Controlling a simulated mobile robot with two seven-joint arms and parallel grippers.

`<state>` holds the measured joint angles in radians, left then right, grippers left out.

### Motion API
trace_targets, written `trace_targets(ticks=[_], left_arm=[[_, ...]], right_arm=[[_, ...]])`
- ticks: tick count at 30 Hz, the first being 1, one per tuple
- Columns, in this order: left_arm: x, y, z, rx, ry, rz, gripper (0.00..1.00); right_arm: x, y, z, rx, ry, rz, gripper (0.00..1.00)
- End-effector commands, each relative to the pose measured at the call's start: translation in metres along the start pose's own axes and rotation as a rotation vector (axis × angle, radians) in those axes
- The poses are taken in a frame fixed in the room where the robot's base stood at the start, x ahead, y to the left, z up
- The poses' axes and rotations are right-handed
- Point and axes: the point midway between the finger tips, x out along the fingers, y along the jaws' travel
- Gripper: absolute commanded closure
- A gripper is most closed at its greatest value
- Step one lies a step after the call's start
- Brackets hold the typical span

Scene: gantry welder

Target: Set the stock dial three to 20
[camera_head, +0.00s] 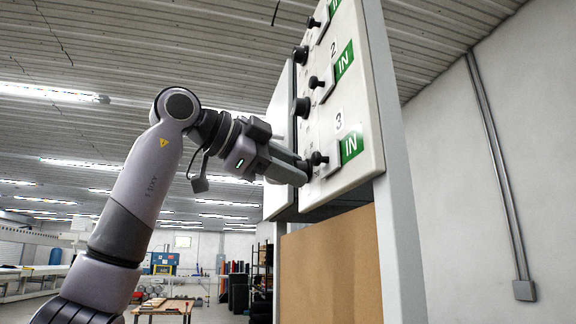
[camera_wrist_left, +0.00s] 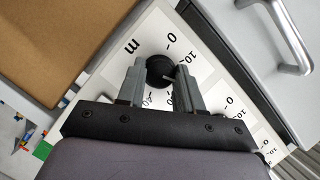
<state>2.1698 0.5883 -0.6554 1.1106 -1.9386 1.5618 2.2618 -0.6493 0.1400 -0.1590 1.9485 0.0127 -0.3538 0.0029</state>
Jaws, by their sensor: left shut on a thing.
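The panel (camera_head: 345,100) carries stock dial three, a round black knob (camera_wrist_left: 160,69) on a white scale plate (camera_wrist_left: 150,40) marked "3". In the left wrist view the knob sits between the two grey fingers of my left gripper (camera_wrist_left: 160,78), which is shut on it. A small pale mark shows on the knob's lower right, but its exact reading is unclear. The scale shows 0 and 10; the figure below the knob is partly hidden by the fingers. In the head view my left gripper (camera_head: 303,172) reaches the panel's lower edge from the left and hides dial three. My right gripper is not seen.
A black lever switch (camera_head: 318,158) with a green "IN" label (camera_head: 352,147) is close right of the gripper. Dial two (camera_head: 301,107) is above it. A brown board (camera_head: 330,268) and grey post (camera_head: 397,230) stand below. A metal handle (camera_wrist_left: 290,40) shows in the wrist view.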

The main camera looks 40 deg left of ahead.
Motion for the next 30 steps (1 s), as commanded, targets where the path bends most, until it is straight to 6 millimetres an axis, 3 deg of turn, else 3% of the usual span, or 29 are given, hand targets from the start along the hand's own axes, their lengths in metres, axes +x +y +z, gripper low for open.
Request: trace_targets(ticks=[5, 6, 8, 19, 30], left_arm=[[0.0, 0.001, -0.001, 0.001, 0.003, 0.001, 0.95], [0.0, 0.001, -0.001, 0.001, 0.003, 0.001, 0.55], [0.0, 0.001, -0.001, 0.002, 0.003, 0.001, 0.39], [-0.007, 0.0, 0.0, 0.002, 0.002, -0.003, 0.39], [-0.062, 0.0, 0.0, 0.001, 0.002, -0.002, 0.39]], right_arm=[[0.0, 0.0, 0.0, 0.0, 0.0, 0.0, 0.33], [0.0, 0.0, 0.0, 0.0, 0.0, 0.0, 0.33], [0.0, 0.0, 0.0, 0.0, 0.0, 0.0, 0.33], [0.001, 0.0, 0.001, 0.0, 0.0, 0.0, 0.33], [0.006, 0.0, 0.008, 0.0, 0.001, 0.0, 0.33]])
